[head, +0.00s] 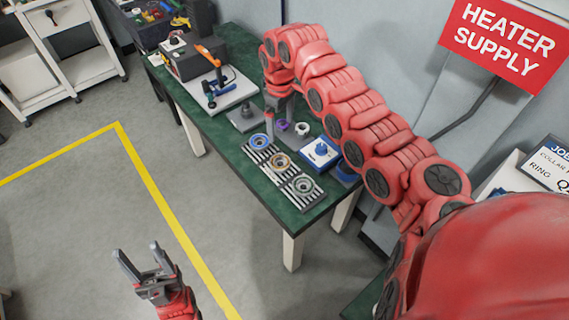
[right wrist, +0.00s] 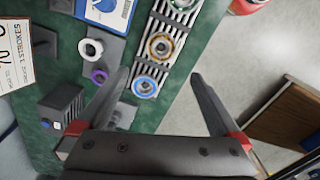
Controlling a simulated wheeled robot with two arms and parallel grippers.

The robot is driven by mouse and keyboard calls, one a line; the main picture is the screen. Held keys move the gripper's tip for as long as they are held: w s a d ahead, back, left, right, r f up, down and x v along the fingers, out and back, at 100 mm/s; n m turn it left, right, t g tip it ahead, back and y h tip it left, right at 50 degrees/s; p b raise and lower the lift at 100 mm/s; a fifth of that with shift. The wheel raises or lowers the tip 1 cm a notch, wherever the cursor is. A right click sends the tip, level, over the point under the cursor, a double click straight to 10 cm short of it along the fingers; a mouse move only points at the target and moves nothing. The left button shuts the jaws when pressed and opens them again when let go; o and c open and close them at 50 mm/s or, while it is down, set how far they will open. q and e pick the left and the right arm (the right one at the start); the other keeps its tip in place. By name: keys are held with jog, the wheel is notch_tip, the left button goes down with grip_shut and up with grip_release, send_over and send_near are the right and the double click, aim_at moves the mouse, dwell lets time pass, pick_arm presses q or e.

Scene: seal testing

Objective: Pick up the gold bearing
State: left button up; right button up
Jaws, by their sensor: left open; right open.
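In the right wrist view the gold bearing (right wrist: 160,47) shows ahead, between the lines of the fingers, and the blue-ringed bearing (right wrist: 144,87) is nearer. My right gripper (right wrist: 159,75) is open and empty, pointing down above the table. In the head view my right gripper (head: 279,118) is behind the rack, by the blue-ringed bearing. My left gripper (head: 138,249) is open and empty, over the floor.
A blue-and-white box (head: 320,153), a white ring (head: 302,129) and a purple ring (right wrist: 99,76) lie beside the rack.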

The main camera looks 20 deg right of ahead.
jog(key=p, duration=0.3)
send_over(280, 163)
notch_tip(280, 163, down, 10)
jog(key=shift+w+d+f, duration=0.1)
jog(key=shift+d+f, duration=0.05)
jog(key=shift+f, duration=0.1)
jog(key=shift+f+p, duration=0.25)
jog(key=shift+p, duration=0.15)
jog(key=f, duration=0.3)
jog(key=shift+a+f+p, duration=0.2)
jog(key=shift+f+p, duration=0.1)
jog(key=shift+p, duration=0.1)
jog(key=shift+d+f, duration=0.1)
jog(key=shift+f, duration=0.5)
jog(key=shift+r, duration=0.1)
jog(key=c, duration=1.5)
jog(key=shift+r, duration=0.15)
